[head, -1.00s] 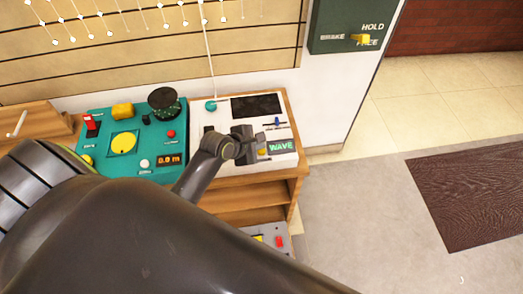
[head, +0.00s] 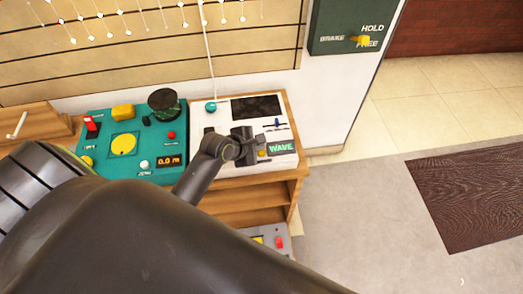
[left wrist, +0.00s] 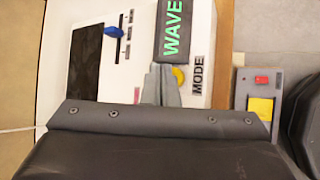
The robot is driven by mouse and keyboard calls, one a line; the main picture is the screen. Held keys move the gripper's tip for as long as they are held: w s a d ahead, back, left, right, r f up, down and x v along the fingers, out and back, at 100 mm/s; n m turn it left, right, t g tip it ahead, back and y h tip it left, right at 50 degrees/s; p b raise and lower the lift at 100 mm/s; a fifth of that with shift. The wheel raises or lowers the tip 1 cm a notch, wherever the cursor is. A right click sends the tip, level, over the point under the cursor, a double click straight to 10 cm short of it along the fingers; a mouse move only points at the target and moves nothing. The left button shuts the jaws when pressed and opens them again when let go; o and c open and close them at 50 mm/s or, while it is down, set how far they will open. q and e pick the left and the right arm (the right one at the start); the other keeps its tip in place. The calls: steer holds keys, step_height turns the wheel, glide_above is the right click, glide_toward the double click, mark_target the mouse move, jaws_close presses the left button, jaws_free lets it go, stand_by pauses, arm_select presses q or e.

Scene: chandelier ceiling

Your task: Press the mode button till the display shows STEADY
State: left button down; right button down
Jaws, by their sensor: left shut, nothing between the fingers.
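The white console (head: 222,177) carries a small display (head: 281,147) that reads WAVE in green; the same display also shows in the left wrist view (left wrist: 173,28). The yellow mode button (left wrist: 179,76) is beside the printed word MODE, below the display in that view; it shows small in the head view (head: 262,154). My left gripper (left wrist: 162,70) is shut and empty. Its fingertips are right beside the button, and a finger overlaps the button's left edge in the wrist view. I cannot tell whether they touch it. My right gripper is not in view.
A blue slider (left wrist: 114,31) and a dark screen (head: 257,106) are also on the white console. A teal console (head: 103,131) with a yellow disc, knobs and a red button stands to its left. A grey box (left wrist: 262,92) with red and yellow parts sits lower down.

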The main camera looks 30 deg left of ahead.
mark_target(259, 154)
arm_select(q)
steer(key=shift+f, duration=0.15)
stand_by(0.8)
steer(key=shift+f+p, duration=0.25)
steer(key=shift+p, duration=0.05)
steer(key=shift+f, duration=0.6)
stand_by(0.5)
stand_by(0.3)
steer(key=shift+r+p, duration=0.95)
steer(key=shift+p, duration=0.4)
step_height(259, 154, up, 5)
steer(key=p, duration=0.6)
steer(key=shift+r+p, duration=0.1)
steer(key=shift+p, duration=0.2)
